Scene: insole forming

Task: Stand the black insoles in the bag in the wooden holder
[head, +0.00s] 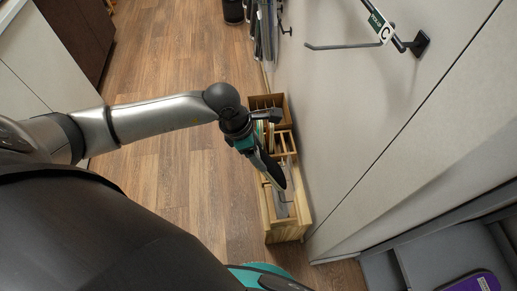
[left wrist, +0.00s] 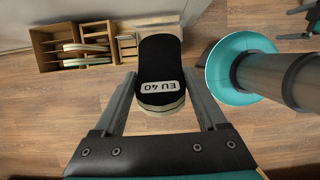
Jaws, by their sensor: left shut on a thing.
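My left gripper (head: 262,134) is shut on a black insole (head: 273,171), which hangs above the wooden holder (head: 286,232). In the left wrist view the insole (left wrist: 161,62) lies between the fingers of the left gripper (left wrist: 163,88). It has a white label reading EU 40 and a pale layer at its near end. The holder (left wrist: 47,66) also shows in that view, with several pale-edged insoles in its left part; the held insole and gripper hide some of it. I cannot make out the bag.
The holder stands on the wood floor (head: 170,190) against a pale wall (head: 370,120). A metal hook (head: 342,46) with a sign C (head: 380,27) sticks out from the wall. A purple object (head: 477,284) lies at the lower right. Floor left of the holder is clear.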

